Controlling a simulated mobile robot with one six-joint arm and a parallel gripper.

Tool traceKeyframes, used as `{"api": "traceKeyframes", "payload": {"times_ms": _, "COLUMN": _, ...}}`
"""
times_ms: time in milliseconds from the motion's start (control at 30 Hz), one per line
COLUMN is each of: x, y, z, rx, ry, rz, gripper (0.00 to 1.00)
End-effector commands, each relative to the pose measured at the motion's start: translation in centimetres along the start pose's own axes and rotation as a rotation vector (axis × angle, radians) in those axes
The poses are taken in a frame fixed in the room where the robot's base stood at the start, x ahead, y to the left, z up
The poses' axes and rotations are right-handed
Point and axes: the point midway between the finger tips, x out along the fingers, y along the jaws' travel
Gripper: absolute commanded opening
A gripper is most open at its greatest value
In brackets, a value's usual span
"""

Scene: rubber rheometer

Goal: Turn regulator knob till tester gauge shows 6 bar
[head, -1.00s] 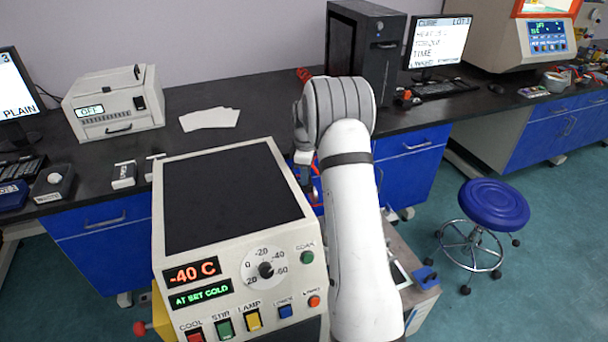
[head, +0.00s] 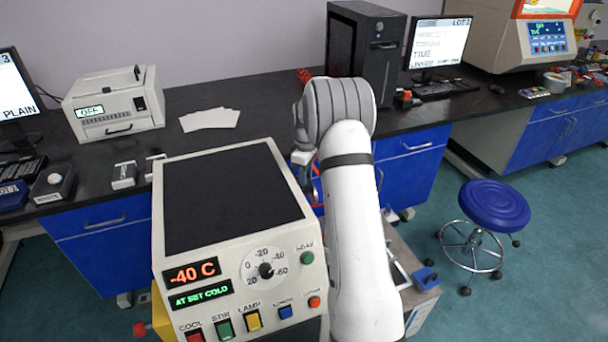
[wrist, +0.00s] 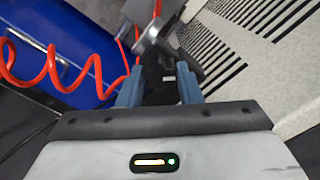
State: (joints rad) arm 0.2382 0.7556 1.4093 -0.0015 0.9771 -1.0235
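My gripper (wrist: 160,92) shows in the wrist view with its two blue-grey fingers apart. A dark part (wrist: 159,72), which may be the regulator knob, lies between them. I cannot tell whether the fingers touch it. A grey metal piece (wrist: 151,42) sits just beyond the fingertips. The tester gauge's face and its reading cannot be made out in either view. In the head view my arm reaches down behind the cream cold bath unit, and my fingertips are hidden.
A red coiled hose (wrist: 55,72) runs left of my fingers, by a blue panel (wrist: 70,25). A striped vented surface (wrist: 235,60) lies to the right. In the head view the cold bath unit (head: 285,215) stands close beside my arm. A blue stool (head: 482,205) stands at right.

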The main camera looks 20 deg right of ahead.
Motion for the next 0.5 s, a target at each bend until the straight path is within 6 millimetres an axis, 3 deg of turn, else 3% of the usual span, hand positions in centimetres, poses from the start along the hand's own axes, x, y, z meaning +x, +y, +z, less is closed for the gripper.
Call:
{"api": "traceKeyframes", "payload": {"times_ms": 233, "x": 0.00, "y": 0.00, "z": 0.00, "rx": 0.000, "ry": 0.001, "rz": 0.000, "gripper": 0.52}}
{"api": "traceKeyframes", "payload": {"times_ms": 500, "x": -0.24, "y": 0.00, "z": -0.04, "rx": 0.000, "ry": 0.001, "rz": 0.000, "gripper": 0.52}}
